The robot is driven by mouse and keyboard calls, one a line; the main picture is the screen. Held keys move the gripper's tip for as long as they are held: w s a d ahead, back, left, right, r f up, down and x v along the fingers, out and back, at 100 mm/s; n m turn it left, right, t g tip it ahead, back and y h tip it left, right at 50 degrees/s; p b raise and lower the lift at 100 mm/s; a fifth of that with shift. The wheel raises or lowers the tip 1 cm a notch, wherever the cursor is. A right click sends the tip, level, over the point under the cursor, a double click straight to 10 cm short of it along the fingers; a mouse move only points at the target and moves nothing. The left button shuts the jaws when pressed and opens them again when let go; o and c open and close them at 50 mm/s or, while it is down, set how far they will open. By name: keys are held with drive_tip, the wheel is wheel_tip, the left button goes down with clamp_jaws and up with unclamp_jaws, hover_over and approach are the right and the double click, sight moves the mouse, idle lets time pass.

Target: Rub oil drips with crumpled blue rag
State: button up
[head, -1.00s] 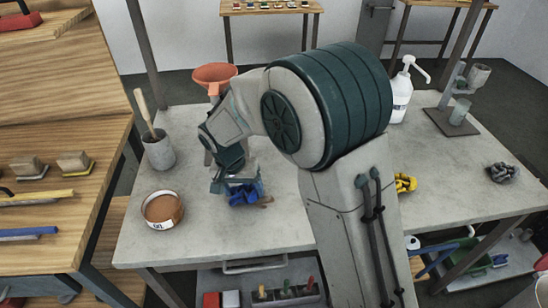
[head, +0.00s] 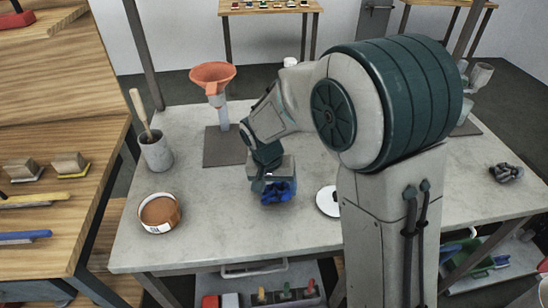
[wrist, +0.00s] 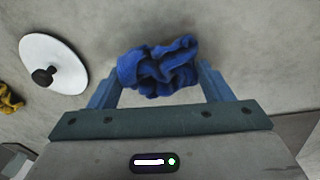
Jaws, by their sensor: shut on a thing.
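The crumpled blue rag (head: 279,192) is held between the fingers of my gripper (head: 275,184), over the middle of the grey table (head: 225,235). In the wrist view the rag (wrist: 158,68) sits bunched between the two blue fingers of my gripper (wrist: 158,84), which are shut on it. The rag is low over the table top; I cannot tell whether it touches. I make out no oil drips on the visible table surface; any under the rag or behind my arm are hidden.
An open tin of brown stuff (head: 160,211) and a grey pot with a brush (head: 156,152) stand at left. An orange funnel (head: 212,76) is on a stand behind. A white lid with black knob (wrist: 55,62) lies close by. A yellow cloth (wrist: 9,98) is beyond.

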wheel_tip(320, 180, up, 2)
drive_tip(key=shift+w+a+r, duration=0.1)
drive_tip(key=shift+a+r, duration=0.05)
drive_tip(key=shift+r, duration=0.05)
drive_tip(key=shift+r+p, duration=0.3)
drive_tip(key=shift+p, duration=0.2)
drive_tip(key=shift+r+p, duration=1.6)
drive_tip(key=shift+r, duration=0.9)
